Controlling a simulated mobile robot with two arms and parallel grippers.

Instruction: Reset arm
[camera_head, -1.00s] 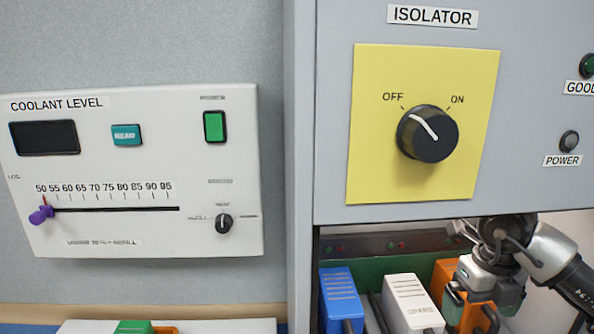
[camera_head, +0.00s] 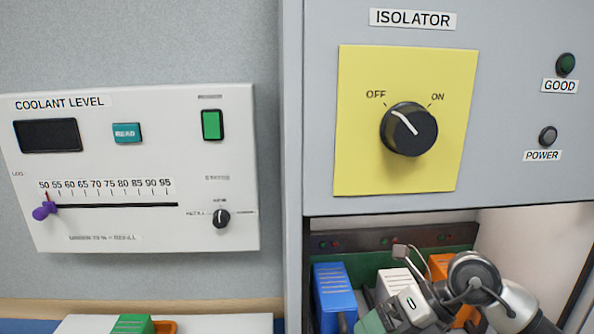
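My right arm comes in from the lower right, in front of the bay under the isolator panel. My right gripper (camera_head: 385,326) is at the bottom edge, its body tilted down to the left. Its fingertips are not clearly visible, so I cannot tell if it is open or holds anything. It overlaps the white module (camera_head: 396,279) and is near the blue module (camera_head: 335,290). The orange module (camera_head: 440,265) is partly hidden behind my arm. My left gripper is not in view.
The isolator knob (camera_head: 409,129) sits on a yellow plate, its pointer toward OFF. The GOOD lamp (camera_head: 565,64) and POWER lamp (camera_head: 548,136) look dark. The coolant panel (camera_head: 130,225) is at left, its purple slider (camera_head: 44,210) near 50. A green block (camera_head: 133,325) lies bottom left.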

